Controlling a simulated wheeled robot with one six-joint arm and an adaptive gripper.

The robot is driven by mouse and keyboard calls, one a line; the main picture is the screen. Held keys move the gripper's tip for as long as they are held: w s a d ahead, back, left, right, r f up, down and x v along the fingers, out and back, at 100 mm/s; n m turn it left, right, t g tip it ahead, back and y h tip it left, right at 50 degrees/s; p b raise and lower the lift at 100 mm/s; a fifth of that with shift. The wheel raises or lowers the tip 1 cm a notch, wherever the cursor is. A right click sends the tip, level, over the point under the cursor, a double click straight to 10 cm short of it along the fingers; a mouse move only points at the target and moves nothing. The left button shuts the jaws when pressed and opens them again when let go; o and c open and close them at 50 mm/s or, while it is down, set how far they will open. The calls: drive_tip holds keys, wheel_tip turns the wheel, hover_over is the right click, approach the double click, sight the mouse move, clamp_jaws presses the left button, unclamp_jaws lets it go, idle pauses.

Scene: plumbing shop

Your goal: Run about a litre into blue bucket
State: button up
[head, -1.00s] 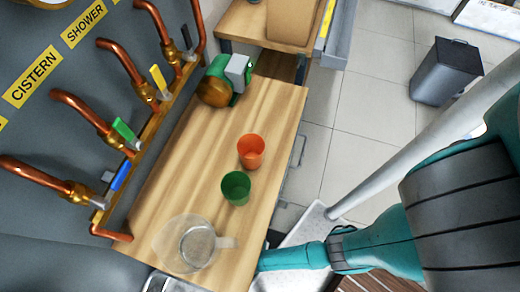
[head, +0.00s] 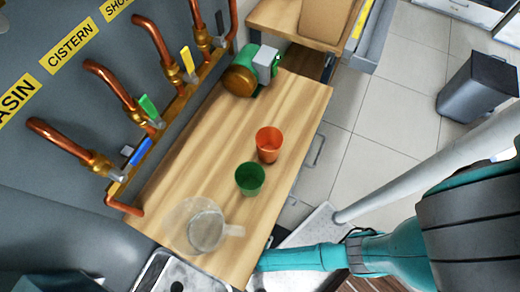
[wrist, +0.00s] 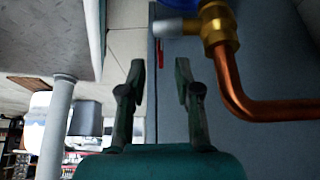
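No blue bucket shows in either view. A row of copper pipes with brass valves runs along the grey wall panel in the head view. The blue-handled valve (head: 135,153) is nearest the lower left, by the "BASIN" label (head: 17,98). In the wrist view a brass and copper valve fitting (wrist: 215,28) with a grey spout and part of a blue handle (wrist: 185,4) is at the top, beyond and right of my fingers. My gripper (wrist: 157,82) is open, with nothing visible between its fingers. It is out of sight in the head view.
A clear jug (head: 205,230), a green cup (head: 250,179) and an orange cup (head: 268,145) stand on the wooden bench (head: 200,140). A green and brass device (head: 245,75) is at its far end. A grey bin (head: 478,88) stands on the tiled floor, which has open room.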

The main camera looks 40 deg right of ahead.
drive_tip(key=v, duration=0.6)
idle(0.5)
